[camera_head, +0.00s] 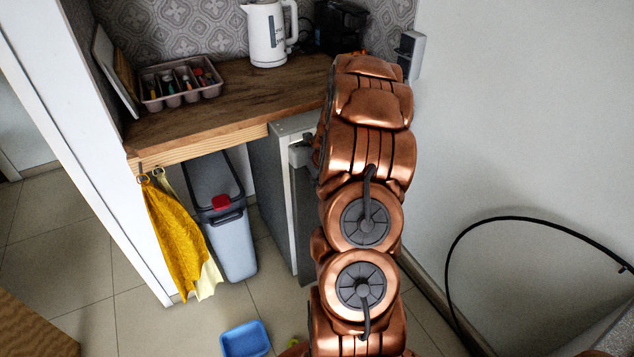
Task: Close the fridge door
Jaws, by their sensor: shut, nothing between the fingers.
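A small grey fridge (271,185) stands under the right part of the wooden counter, its left side panel in view. A narrow strip of what looks like its door (303,230) shows at the front, just left of my arm. My copper-coloured arm rises from the bottom and covers most of the fridge front. How far the door stands open cannot be told.
The wooden counter (228,106) holds a cutlery tray (153,104) and a white kettle (266,37). A grey bin (234,243) stands below, beside a hanging yellow cloth (177,237). A blue tray (244,339) lies on the floor. A bare wall (520,130) bounds the right side.

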